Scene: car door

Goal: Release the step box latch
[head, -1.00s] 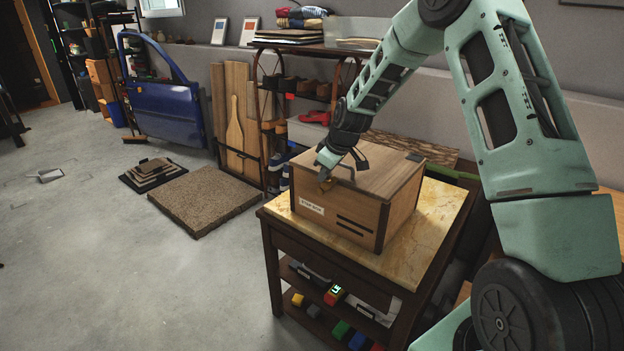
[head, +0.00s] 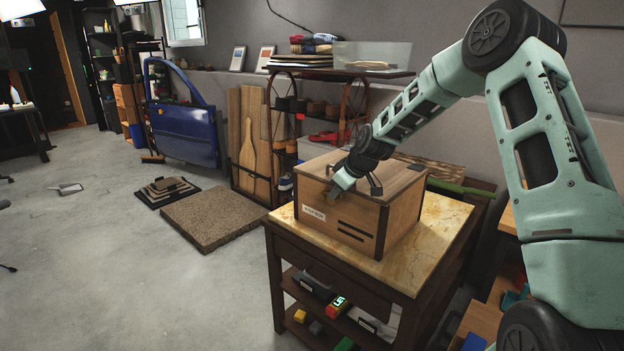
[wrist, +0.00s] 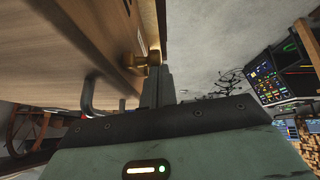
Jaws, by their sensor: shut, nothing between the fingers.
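The wooden step box (head: 391,222), with a white label and dark slots on its front, stands closed on the side table. A dark handle (head: 376,186) is on its lid. My gripper (head: 335,191) is shut and empty, at the upper front edge of the box, above the label. In the wrist view, the gripper fingers (wrist: 157,85) are right beside a small brass latch piece (wrist: 141,62) on the wooden face. Contact between them cannot be told. In the head view the gripper hides the latch.
The side table (head: 437,235) has a pale stone top and lower shelves with small coloured items. A shelf rack (head: 330,77) stands behind. A blue car door (head: 183,125) leans at the back wall. Open floor (head: 140,270) lies to the left.

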